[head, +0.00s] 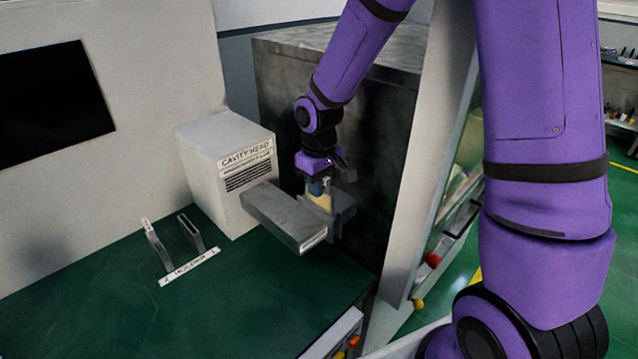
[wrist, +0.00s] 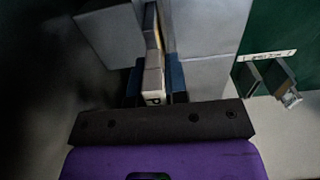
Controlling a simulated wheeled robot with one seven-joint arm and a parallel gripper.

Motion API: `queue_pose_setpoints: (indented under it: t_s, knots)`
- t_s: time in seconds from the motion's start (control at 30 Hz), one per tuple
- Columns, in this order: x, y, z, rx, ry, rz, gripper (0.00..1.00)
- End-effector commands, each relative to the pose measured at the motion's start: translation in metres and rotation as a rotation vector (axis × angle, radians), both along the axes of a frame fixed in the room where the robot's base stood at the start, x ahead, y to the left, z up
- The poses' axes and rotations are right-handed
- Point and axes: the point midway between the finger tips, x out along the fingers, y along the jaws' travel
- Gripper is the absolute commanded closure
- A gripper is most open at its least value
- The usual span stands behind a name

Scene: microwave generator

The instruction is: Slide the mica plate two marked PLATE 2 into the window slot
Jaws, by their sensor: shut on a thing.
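My gripper (head: 318,187) is at the far end of the grey waveguide arm. In the wrist view its blue-tipped fingers (wrist: 155,82) are shut on a thin plate (wrist: 153,76). The plate has a pale tan face and a label of which only a "P" shows, so its number cannot be read. In the head view the tan plate (head: 322,202) hangs below the gripper. The plate points toward the gap between the waveguide arm (head: 287,215) and a grey end block (head: 345,207). The slot's inside is hidden, and I cannot tell how deep the plate sits.
The CAVITY HEAD box (head: 228,170) stands behind the waveguide arm. A low rack with upright holders and a white label strip (head: 190,267) is on the green bench at left. A dark cabinet (head: 370,130) stands close behind my gripper. The bench front is clear.

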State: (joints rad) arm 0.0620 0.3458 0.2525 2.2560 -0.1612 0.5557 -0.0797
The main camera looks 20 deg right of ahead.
Motion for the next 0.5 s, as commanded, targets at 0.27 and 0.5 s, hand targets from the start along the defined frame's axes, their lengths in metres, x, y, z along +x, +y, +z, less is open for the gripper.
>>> queue_pose_setpoints:
  t_s: [0.27, 0.5]
  knots:
    - [-0.0003, 0.0001, -0.0046, 0.000, 0.001, 0.000, 1.00]
    - [-0.0001, 0.0002, -0.0087, 0.000, 0.000, 0.000, 1.00]
